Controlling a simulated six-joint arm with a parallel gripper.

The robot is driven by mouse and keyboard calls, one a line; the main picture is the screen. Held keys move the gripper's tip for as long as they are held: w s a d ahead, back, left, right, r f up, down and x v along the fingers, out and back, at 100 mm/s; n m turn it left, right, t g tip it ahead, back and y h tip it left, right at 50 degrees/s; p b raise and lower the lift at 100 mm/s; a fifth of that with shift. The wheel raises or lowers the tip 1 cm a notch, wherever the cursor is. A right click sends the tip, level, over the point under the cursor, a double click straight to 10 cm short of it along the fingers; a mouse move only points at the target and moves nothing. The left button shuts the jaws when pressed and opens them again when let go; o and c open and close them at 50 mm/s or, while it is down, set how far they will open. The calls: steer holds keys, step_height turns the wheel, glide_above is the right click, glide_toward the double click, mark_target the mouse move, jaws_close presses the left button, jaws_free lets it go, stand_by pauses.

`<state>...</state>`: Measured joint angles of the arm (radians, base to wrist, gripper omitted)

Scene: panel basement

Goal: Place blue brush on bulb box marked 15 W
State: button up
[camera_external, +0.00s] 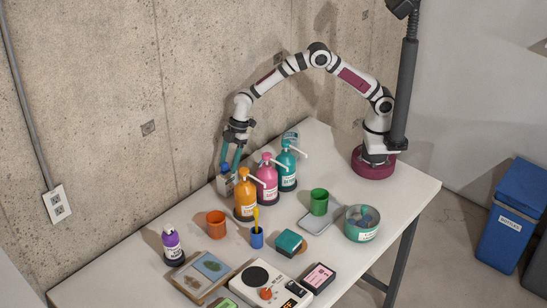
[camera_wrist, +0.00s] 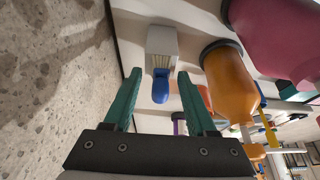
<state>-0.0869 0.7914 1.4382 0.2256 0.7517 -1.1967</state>
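My gripper (camera_external: 231,160) points down near the wall, behind the orange pump bottle. In the wrist view its two teal fingers (camera_wrist: 157,75) are spread. Between and just beyond them is a blue rounded thing (camera_wrist: 160,90), likely the blue brush's handle, with clear gaps on both sides. A pale ribbed part, perhaps bristles, joins it to a whitish block (camera_wrist: 162,40); I cannot tell whether this is a box or part of the brush. In the external view the blue part (camera_external: 225,168) shows at the fingertips, above the pale block (camera_external: 224,184). No 15 W marking is readable.
Orange (camera_external: 245,195), pink (camera_external: 267,180) and teal (camera_external: 287,167) pump bottles stand close right of my gripper. The concrete wall is close behind.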

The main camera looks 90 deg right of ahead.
steer(key=v, duration=1.2)
steer(key=s+d+r+m+g, duration=0.1)
steer(key=s+r+m, duration=0.15)
steer(key=s, duration=0.55)
steer(key=s+d+r+m, duration=0.1)
steer(key=s+r+m, duration=0.15)
steer(key=s, duration=0.45)
steer(key=s+f+m+g, duration=0.1)
steer(key=s+m, duration=0.3)
steer(key=s, duration=0.7)
steer(key=s+d+f+m+g+h, duration=0.1)
steer(key=s+m, duration=0.4)
steer(key=s, duration=0.6)
steer(key=shift+s+d+f+m, duration=0.15)
steer(key=shift+d+f+m, duration=0.15)
steer(key=shift+f, duration=0.55)
